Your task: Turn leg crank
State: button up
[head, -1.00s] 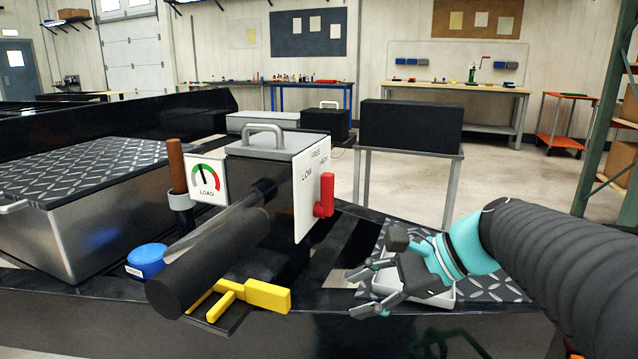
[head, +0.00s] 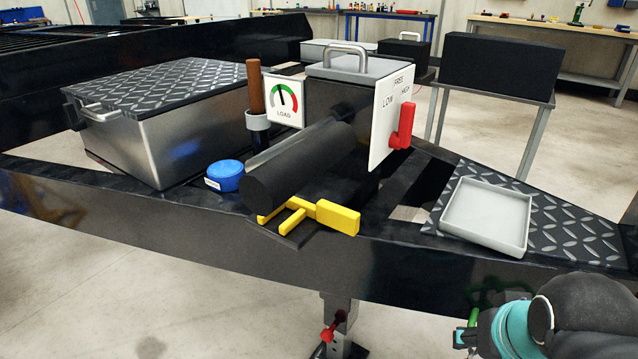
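A leg (head: 338,322) hangs below the front beam of the trailer frame, with a red part (head: 328,335) on its lower left side. The bottom edge cuts off the leg's foot. I cannot clearly pick out a crank on it. My gripper (head: 468,335) is low at the bottom right, in front of the beam and apart from the leg, to its right. The wrist and the picture's edge hide most of its fingers, so its opening does not show. A small green piece (head: 473,318) shows beside it; I cannot tell what it belongs to.
On the frame are a black cylinder (head: 292,170) with a yellow handle (head: 338,217), a red lever (head: 402,128) on a white plate, a load gauge (head: 284,101), a blue round container (head: 225,175), a grey tray (head: 487,212) and a metal box (head: 175,135). Floor shows below the beam.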

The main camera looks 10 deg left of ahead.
aim_at(273, 177)
jog(key=u, duration=1.9)
jog(key=k, duration=0.7)
jog(key=z, duration=1.5)
jog(key=k, duration=0.2)
jog(key=u, duration=0.35)
